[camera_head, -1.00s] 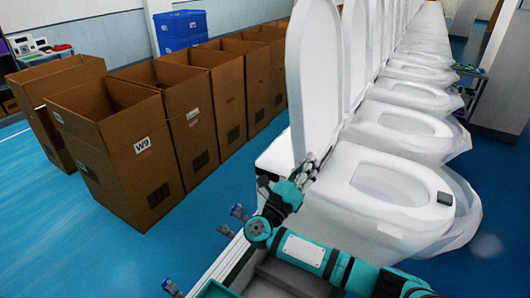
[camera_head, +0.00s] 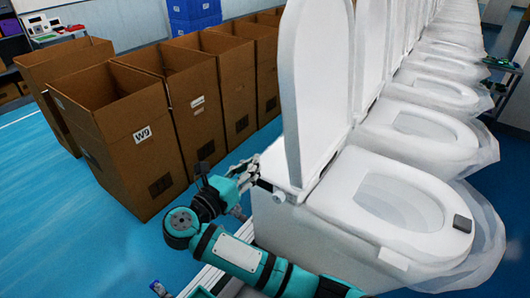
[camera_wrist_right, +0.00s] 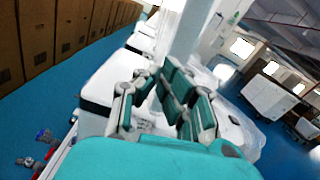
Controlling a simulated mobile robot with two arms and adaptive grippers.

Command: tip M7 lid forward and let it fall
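The nearest toilet's white lid (camera_head: 312,85) stands upright, above the back of its seat (camera_head: 400,205). No M7 label is readable. My right gripper (camera_head: 248,173) is at the back left of this toilet, behind the lid's base and close to the tank top. In the right wrist view, its fingers (camera_wrist_right: 160,100) are spread with a gap between them and hold nothing. A white upright panel, probably the lid, rises beyond them (camera_wrist_right: 190,35). Whether a finger touches the toilet cannot be told. My left gripper is not in view.
A row of more white toilets (camera_head: 430,132) with raised lids runs to the back right. Open cardboard boxes (camera_head: 125,140), one marked W9, stand on the left. Blue floor (camera_head: 90,235) is free between boxes and my arm. A dark small block (camera_head: 462,223) sits on the seat's front.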

